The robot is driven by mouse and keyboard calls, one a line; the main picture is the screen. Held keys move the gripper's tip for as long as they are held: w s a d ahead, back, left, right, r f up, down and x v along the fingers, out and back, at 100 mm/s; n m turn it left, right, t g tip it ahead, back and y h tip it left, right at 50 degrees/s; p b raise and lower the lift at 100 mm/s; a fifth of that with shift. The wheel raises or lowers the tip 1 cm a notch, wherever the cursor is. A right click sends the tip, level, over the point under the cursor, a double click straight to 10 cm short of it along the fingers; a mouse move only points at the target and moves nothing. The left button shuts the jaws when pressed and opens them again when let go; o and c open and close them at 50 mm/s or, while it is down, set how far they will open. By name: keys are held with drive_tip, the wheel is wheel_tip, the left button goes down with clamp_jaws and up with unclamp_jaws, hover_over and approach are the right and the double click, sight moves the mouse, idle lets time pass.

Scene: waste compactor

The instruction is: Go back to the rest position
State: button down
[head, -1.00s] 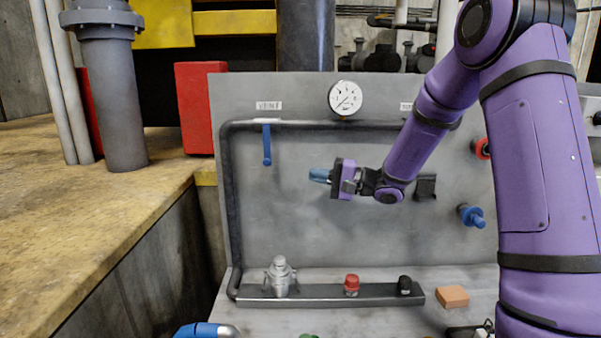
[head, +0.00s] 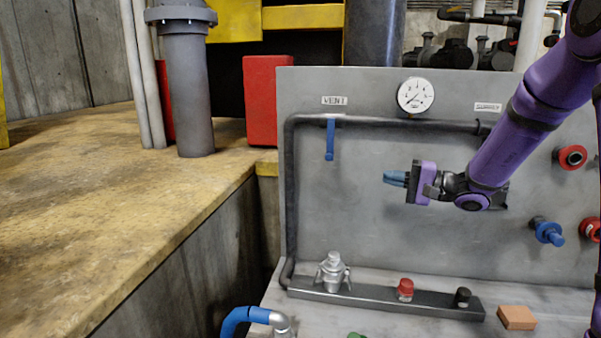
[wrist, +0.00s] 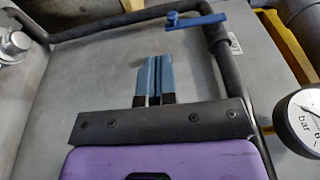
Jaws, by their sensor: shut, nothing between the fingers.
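My gripper (head: 393,178) is purple and black with blue fingertips. In the head view it is in front of the grey panel (head: 360,225), right of the blue vent handle (head: 330,140) and below the pressure gauge (head: 415,96), apart from both. It points left. In the wrist view the blue fingers (wrist: 154,80) lie side by side, shut with nothing between them. The vent handle (wrist: 195,21) shows beyond the fingertips there, and part of the gauge (wrist: 302,120) shows at the right edge.
Below stand a metal fitting (head: 333,272), a red cap (head: 405,290) and a black cap (head: 463,297) on a dark rail, with an orange block (head: 517,317) to the right. Blue and red valve knobs (head: 547,232) jut from the panel's right. A concrete ledge (head: 130,210) lies left.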

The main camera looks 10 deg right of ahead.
drive_tip(key=s+a+r+n+g+h, duration=0.2)
drive_tip(key=s+a+g+h, duration=0.15)
drive_tip(key=s, duration=0.55)
drive_tip(key=s+a+r+n+g+h, duration=0.2)
drive_tip(key=s+a+r+n+g, duration=0.15)
drive_tip(key=s, duration=0.55)
drive_tip(key=s+d+t+h, duration=0.1)
drive_tip(key=s+d+h, duration=0.3)
drive_tip(key=s, duration=0.4)
drive_tip(key=s+d+r+t+h, duration=0.1)
drive_tip(key=s+d+t+h, duration=0.1)
drive_tip(key=s+d+h, duration=0.2)
drive_tip(key=s+h, duration=0.2)
drive_tip(key=s, duration=0.2)
drive_tip(key=shift+s+d+r, duration=0.2)
drive_tip(key=shift+s+d, duration=0.05)
drive_tip(key=shift+n+h, duration=0.25)
